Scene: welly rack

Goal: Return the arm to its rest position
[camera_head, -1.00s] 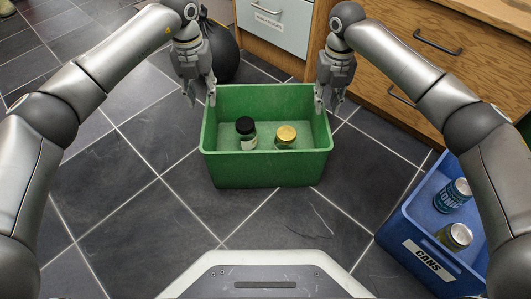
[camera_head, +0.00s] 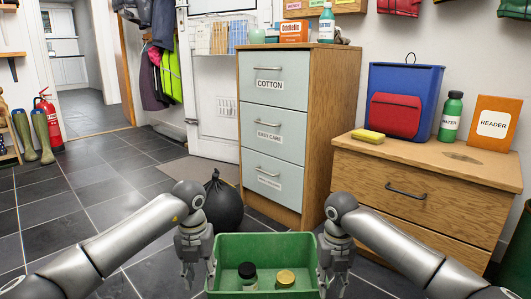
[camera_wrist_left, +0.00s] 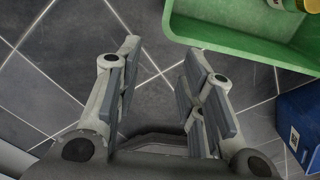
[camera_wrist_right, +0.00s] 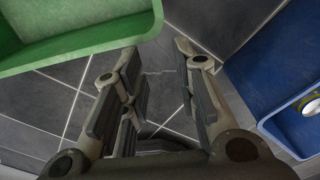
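My left gripper (camera_head: 198,272) hangs beside the left edge of the green crate (camera_head: 265,241). In the left wrist view its fingers (camera_wrist_left: 157,85) are spread, with only floor tiles between them. My right gripper (camera_head: 334,278) hangs beside the crate's right edge. In the right wrist view its fingers (camera_wrist_right: 160,82) are also spread and empty. Both arms reach forward, about level with each other. A black-lidded jar (camera_head: 247,275) and a yellow-lidded jar (camera_head: 285,279) stand in the crate. The crate's lower part is cut off in the head view.
A blue crate (camera_wrist_right: 262,77) with a can stands to the right of my right gripper. Behind the green crate are a black bag (camera_head: 223,205), a drawer cabinet (camera_head: 316,120) and a wooden chest (camera_head: 430,172). Green wellies (camera_head: 43,135) stand far left. The left floor is mostly clear.

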